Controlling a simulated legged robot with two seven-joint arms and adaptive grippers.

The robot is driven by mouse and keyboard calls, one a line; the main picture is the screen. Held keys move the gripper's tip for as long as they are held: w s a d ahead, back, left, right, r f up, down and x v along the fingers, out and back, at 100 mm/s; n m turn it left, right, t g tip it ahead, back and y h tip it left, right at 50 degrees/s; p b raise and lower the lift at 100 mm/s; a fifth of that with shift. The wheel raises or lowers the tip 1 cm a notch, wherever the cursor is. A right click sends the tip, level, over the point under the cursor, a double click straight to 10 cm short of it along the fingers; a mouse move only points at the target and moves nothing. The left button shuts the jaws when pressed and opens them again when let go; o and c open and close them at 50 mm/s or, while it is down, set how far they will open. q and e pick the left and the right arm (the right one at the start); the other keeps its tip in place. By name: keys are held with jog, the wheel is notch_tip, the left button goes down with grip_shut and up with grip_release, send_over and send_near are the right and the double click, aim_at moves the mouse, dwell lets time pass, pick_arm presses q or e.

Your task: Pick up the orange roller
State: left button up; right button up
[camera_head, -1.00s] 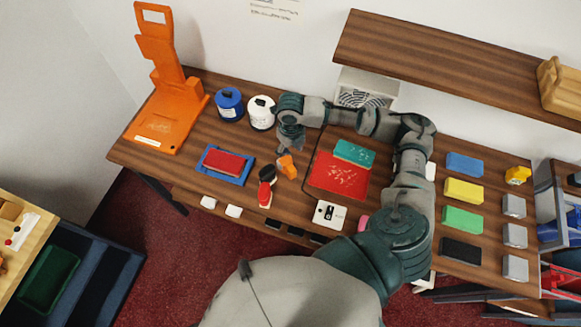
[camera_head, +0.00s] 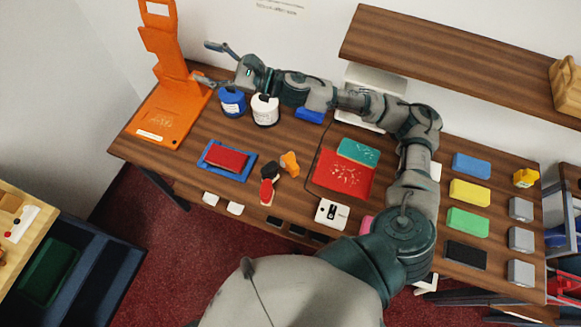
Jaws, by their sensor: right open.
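A small orange piece (camera_head: 290,163), which looks like the orange roller, lies on the wooden counter left of the red mat. It sits close beside a black piece (camera_head: 270,170), with a red piece (camera_head: 266,190) just below that; I cannot tell whether they touch. My right gripper (camera_head: 208,64) is open and empty, with its fingers spread wide. It is near the back left of the counter, between the orange stand and the jars, well away from the orange piece. My left gripper is not in view.
An orange stand (camera_head: 168,112) rises at the back left, beside a blue jar (camera_head: 232,103) and a white jar (camera_head: 265,113). A blue tray (camera_head: 212,167) holds a red block. A red mat (camera_head: 340,180) and a shelf (camera_head: 450,63) lie right. Counter between jars and orange piece is clear.

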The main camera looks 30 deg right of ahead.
jog(key=s+a+f+n+g+y, duration=0.2)
jog(key=s+a+n+g+y, duration=0.25)
jog(key=s+n+g, duration=0.65)
jog(key=n+g+h+b, duration=0.25)
jog(key=n+h, duration=0.75)
jog(key=h, duration=0.9)
send_over(293, 163)
notch_tip(293, 163, down, 22)
jog(key=shift+h, duration=0.25)
notch_tip(293, 163, down, 11)
jog(key=shift+w+d+f+p, duration=0.1)
jog(key=shift+d+p, duration=0.05)
jog(key=shift+p, duration=1)
jog(key=shift+a+f+p, duration=0.2)
jog(key=shift+f+p, duration=0.5)
jog(key=shift+f, duration=2.3)
grip_shut()
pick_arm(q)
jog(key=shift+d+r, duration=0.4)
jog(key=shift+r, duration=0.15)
